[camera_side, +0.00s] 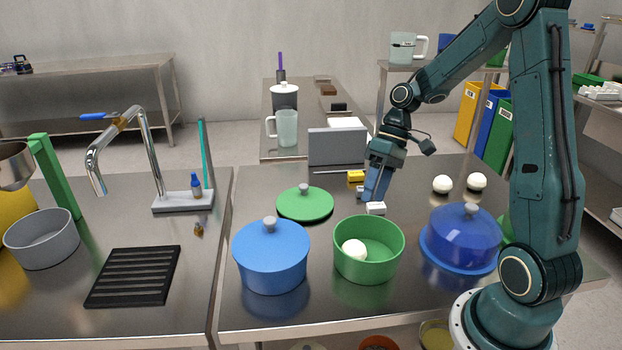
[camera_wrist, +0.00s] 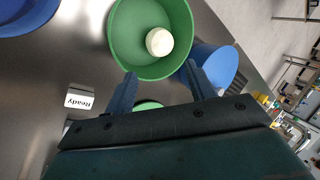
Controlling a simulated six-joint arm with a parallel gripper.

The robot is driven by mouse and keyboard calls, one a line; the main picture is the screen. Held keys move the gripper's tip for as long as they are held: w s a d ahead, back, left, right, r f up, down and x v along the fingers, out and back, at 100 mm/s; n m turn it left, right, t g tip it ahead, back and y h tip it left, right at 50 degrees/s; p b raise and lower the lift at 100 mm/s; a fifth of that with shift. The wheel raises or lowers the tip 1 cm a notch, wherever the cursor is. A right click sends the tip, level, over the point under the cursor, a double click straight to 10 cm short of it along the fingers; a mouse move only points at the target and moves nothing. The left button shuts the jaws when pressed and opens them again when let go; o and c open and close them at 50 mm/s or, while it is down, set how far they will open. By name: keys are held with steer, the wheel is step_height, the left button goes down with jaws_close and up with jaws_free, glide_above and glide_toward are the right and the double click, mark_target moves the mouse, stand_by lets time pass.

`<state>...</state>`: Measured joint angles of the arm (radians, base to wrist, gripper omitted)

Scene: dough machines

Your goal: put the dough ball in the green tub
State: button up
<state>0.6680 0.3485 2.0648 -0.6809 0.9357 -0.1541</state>
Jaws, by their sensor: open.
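The green tub (camera_side: 385,265) stands open near the front of the steel table; it also shows in the wrist view (camera_wrist: 122,57). A white dough ball (camera_side: 353,251) lies inside it, towards its left wall in the side view; the wrist view shows the same ball (camera_wrist: 159,42). My gripper (camera_side: 375,196) is above the table, behind the tub in the side view and apart from the ball. In the wrist view, its two fingers (camera_wrist: 160,73) are spread with nothing held between them.
A blue pot (camera_side: 271,260) stands left of the tub, and a blue dome (camera_side: 461,238) stands right. A green lid (camera_side: 305,205) lies behind. A small white sign (camera_wrist: 79,98) reads "Ready". Two more white balls (camera_side: 442,184) (camera_side: 477,181) lie at the back right.

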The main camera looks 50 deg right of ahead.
steer(key=s+a+r+t+h, duration=0.5)
steer(key=s+a+r, duration=0.5)
steer(key=s+r, duration=0.3)
steer(key=shift+s+a+t+h, duration=0.3)
steer(key=shift+s, duration=0.15)
